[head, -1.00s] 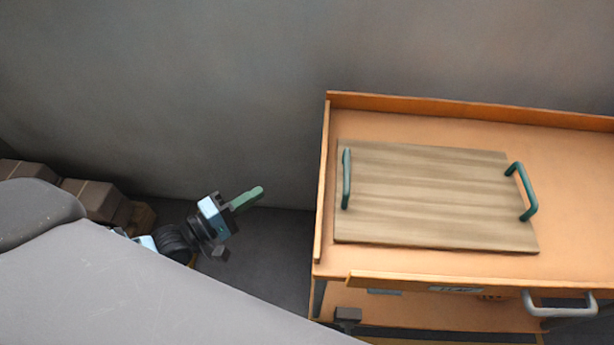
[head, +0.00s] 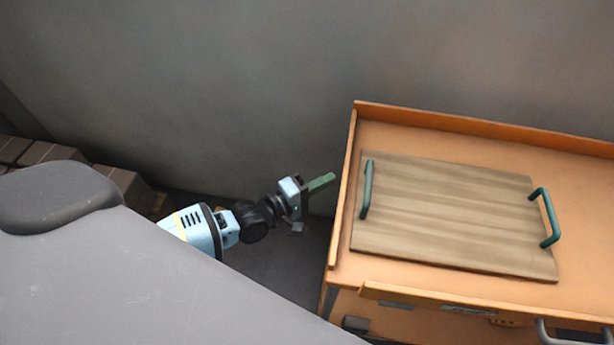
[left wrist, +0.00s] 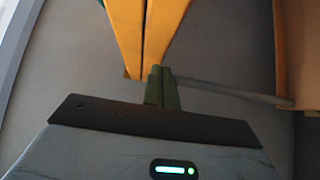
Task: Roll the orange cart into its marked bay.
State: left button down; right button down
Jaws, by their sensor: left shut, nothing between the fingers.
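The orange cart (head: 345,185) stands at the right in the head view, with a wooden board (head: 450,215) with two green handles lying on its top. A grey handle (head: 560,335) shows at its front, cut by the picture's edge. My left gripper (head: 323,182) has green fingers, shut and empty, just left of the cart's left side. I cannot tell whether it touches the cart. In the left wrist view the shut fingers (left wrist: 161,85) point at an orange-yellow part, with another orange part at the right. My right gripper is not in view. The marked bay is not visible.
A grey wall (head: 230,90) runs behind the cart. Brown stacked boxes (head: 125,185) stand at the far left. A strip of dark floor (head: 285,260) shows between my left arm and the cart.

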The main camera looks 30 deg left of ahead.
pick_arm(q)
jog(key=shift+w+d, duration=0.1)
jog(key=shift+d, duration=0.35)
